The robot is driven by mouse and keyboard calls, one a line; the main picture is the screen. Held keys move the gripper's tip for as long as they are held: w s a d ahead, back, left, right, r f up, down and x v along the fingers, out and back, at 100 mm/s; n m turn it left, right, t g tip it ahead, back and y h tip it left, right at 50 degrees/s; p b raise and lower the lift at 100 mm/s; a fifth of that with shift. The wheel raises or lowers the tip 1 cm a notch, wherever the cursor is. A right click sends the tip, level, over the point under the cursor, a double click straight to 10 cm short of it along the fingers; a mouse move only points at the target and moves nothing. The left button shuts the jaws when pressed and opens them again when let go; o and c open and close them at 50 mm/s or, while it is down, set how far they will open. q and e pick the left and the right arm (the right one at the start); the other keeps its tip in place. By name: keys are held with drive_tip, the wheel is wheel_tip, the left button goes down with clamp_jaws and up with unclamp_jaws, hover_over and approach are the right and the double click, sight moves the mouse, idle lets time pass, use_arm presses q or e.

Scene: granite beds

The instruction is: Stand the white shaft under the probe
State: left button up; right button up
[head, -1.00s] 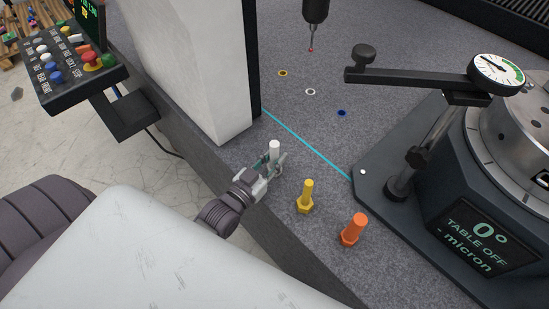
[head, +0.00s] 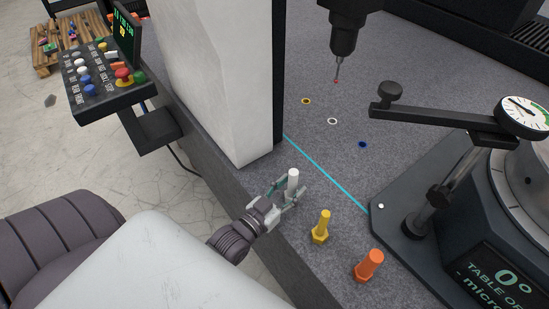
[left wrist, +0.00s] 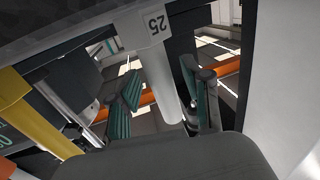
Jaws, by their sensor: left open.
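The white shaft (head: 293,182) stands upright near the front edge of the granite bed. My left gripper (head: 287,194) is open, with its fingers on either side of the shaft. In the left wrist view the white shaft (left wrist: 150,60) passes between the two green-padded fingers (left wrist: 165,98), and a gap shows beside it. The probe (head: 337,68) hangs from above, with a red tip over the bed. Beneath it on the bed are a yellow ring (head: 306,101), a white ring (head: 332,121) and a blue ring (head: 362,144). My right gripper is not in view.
A yellow shaft (head: 322,225) and an orange shaft (head: 369,264) stand right of the gripper. A cyan line (head: 325,174) crosses the bed. A pale column (head: 222,80) rises at left; a dial gauge arm (head: 440,117) and rotary table stand at right.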

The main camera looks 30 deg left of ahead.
use_arm(q)
drive_tip(key=s+a, duration=0.1)
drive_tip(key=s, duration=1)
drive_tip(key=shift+a, duration=0.25)
